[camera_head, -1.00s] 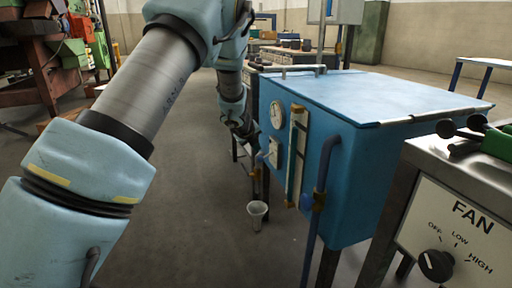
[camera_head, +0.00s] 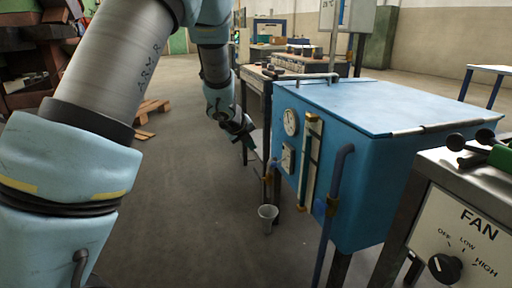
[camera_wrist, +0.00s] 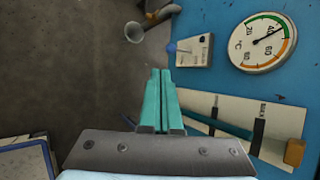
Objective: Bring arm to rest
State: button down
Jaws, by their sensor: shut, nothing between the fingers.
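My arm runs from the lower left over the top of the head view and bends down to the middle. My gripper (camera_head: 246,138) hangs in the air left of the blue tank (camera_head: 345,105), near its gauge side. In the wrist view my gripper (camera_wrist: 161,72) has its teal fingers together with nothing between them. The tank's round temperature gauge (camera_wrist: 263,43) is to the right of the fingers there. I cannot tell the exact gap between the fingers and the tank.
A fan control panel (camera_head: 455,235) is at the lower right. Workbenches (camera_head: 300,62) stand behind the tank.

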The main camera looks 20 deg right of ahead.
jog(key=shift+a+r, duration=0.1)
jog(key=shift+a, duration=0.05)
dwell(0.3)
jog(key=a+r+n+t+y, duration=0.15)
jog(key=a+n+y, duration=0.25)
jog(key=a+n, duration=1.6)
jog(key=s+a+n+g+y, duration=0.2)
jog(key=s+a+n+g, duration=0.3)
jog(key=s+a+n, duration=1.05)
notch_tip(320, 180, up, 25)
jog(key=s+a+p, duration=0.1)
jog(key=s+p, duration=0.1)
jog(key=p, duration=2.3)
jog(key=shift+f+m, duration=0.15)
jog(key=shift+m, duration=0.3)
jog(key=c, duration=1.6)
grip_release()
jog(key=shift+s+a, duration=0.1)
